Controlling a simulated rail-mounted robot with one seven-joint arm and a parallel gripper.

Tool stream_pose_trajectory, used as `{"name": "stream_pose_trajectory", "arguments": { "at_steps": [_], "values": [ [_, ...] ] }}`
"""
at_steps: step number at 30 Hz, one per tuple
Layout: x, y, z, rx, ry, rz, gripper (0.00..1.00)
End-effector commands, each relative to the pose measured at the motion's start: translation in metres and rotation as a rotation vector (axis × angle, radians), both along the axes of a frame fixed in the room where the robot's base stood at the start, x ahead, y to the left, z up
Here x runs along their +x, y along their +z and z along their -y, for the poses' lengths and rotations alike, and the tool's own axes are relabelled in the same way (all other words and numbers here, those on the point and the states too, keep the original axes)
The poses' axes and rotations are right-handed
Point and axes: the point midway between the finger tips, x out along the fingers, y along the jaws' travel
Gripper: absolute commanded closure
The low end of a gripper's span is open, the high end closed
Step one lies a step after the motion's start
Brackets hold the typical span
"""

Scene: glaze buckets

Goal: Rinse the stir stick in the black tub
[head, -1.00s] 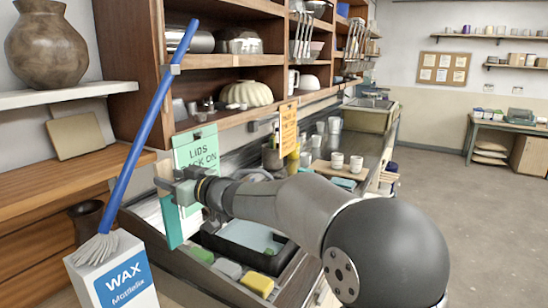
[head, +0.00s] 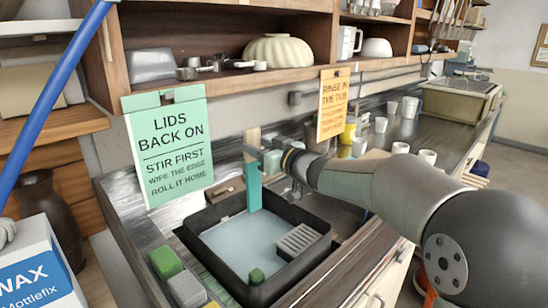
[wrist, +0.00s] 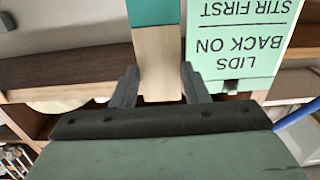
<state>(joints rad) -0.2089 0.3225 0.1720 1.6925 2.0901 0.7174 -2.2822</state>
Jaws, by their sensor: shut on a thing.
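The stir stick has a bare wooden upper part (head: 253,138) and a teal lower part (head: 254,190). My gripper (head: 257,156) is shut on the wooden part and holds the stick upright. In the wrist view the wood (wrist: 157,60) sits between my two fingers (wrist: 156,85), with the teal part beyond. The black tub (head: 213,271) stands on the counter with pale blue water (head: 225,246) inside. The stick's teal end is at the tub's back part, inside the rim in the picture; I cannot tell whether it touches the water.
A grey slotted rack (head: 298,240) lies in the tub's right side. Green (head: 165,262) and grey (head: 187,289) blocks lie left. A green sign (head: 168,150) and an orange sign (head: 333,105) hang from the shelf.

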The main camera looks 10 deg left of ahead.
Motion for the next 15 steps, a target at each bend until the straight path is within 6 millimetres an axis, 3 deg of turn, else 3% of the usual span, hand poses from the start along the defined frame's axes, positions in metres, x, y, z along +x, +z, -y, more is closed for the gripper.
{"name": "stream_pose_trajectory", "arguments": {
  "at_steps": [15],
  "values": [
    [0.0,-0.039,0.0,-0.001,0.0,-0.004,0.91]
  ]
}}
